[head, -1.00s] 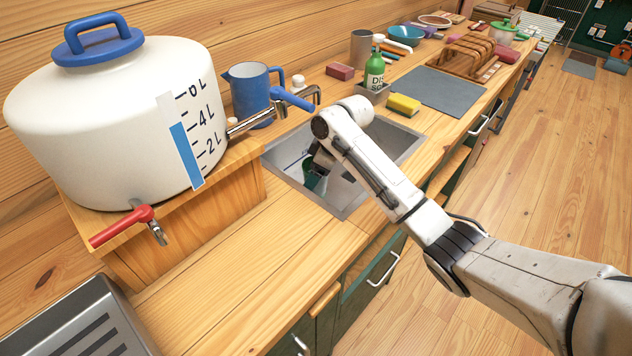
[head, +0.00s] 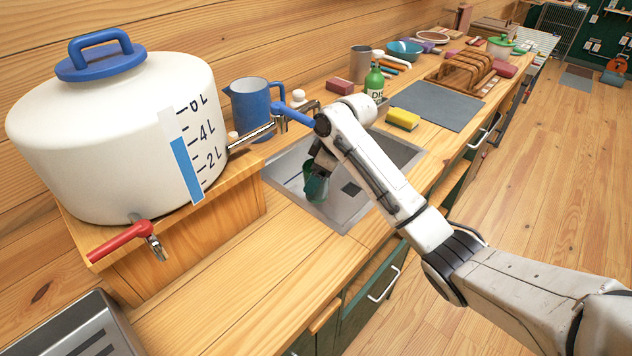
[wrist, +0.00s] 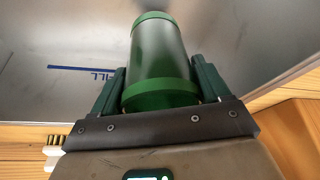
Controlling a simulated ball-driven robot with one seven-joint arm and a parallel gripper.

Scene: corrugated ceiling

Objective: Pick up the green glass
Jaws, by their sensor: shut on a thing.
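The green glass (head: 316,188) is inside the metal sink (head: 337,218) in the head view, below my gripper's wrist. My gripper (head: 320,164) is partly hidden by my arm in the head view. I cannot tell how far the glass is above the sink floor.
A faucet with a blue handle (head: 296,116) reaches over the sink's back left. A white water tank (head: 110,140) stands left on a wooden box. A blue pitcher (head: 250,108), green soap bottle (head: 374,82) and yellow sponge (head: 403,119) stand around the sink. The front counter is clear.

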